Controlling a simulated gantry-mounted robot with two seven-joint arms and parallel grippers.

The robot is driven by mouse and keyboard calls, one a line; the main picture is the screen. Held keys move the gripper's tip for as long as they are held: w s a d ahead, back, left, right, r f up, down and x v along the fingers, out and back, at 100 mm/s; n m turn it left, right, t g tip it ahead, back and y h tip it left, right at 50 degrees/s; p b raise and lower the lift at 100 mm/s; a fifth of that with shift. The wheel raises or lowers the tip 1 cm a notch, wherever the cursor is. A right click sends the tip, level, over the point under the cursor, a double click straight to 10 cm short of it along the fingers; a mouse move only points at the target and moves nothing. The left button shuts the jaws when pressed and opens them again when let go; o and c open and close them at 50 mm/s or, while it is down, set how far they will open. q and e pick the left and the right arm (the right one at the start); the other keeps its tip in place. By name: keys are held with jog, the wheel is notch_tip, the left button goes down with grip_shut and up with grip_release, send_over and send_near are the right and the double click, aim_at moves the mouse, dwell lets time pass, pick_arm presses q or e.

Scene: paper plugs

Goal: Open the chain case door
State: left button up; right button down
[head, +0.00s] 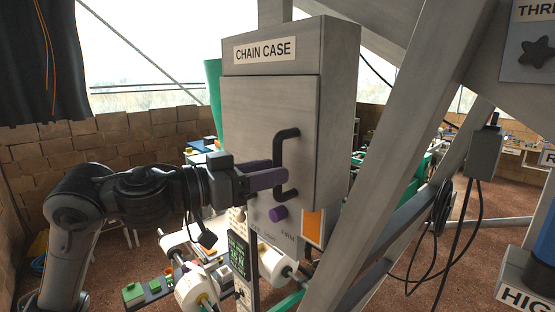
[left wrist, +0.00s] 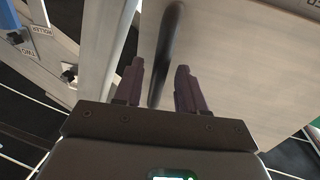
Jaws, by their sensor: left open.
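The grey chain case (head: 340,110) hangs in the middle of the head view under its label. Its door (head: 255,110) looks shut, with no clear gap along its edge. A black bar handle (head: 290,150) stands upright on the door's right side. My left gripper (head: 279,172), with purple fingers, is at the lower half of the handle. In the left wrist view the fingers (left wrist: 160,66) are apart, and the dark handle (left wrist: 168,45) runs between them without clear contact on either side. My right gripper is not in view.
A slanted grey beam (head: 400,150) stands close to the right of the case. White rolls (head: 272,264) and a dark display panel (head: 238,255) are below.

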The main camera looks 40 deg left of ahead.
pick_arm(q)
jog(key=shift+p+x, duration=0.3)
jog(key=shift+x, duration=0.9)
grip_shut()
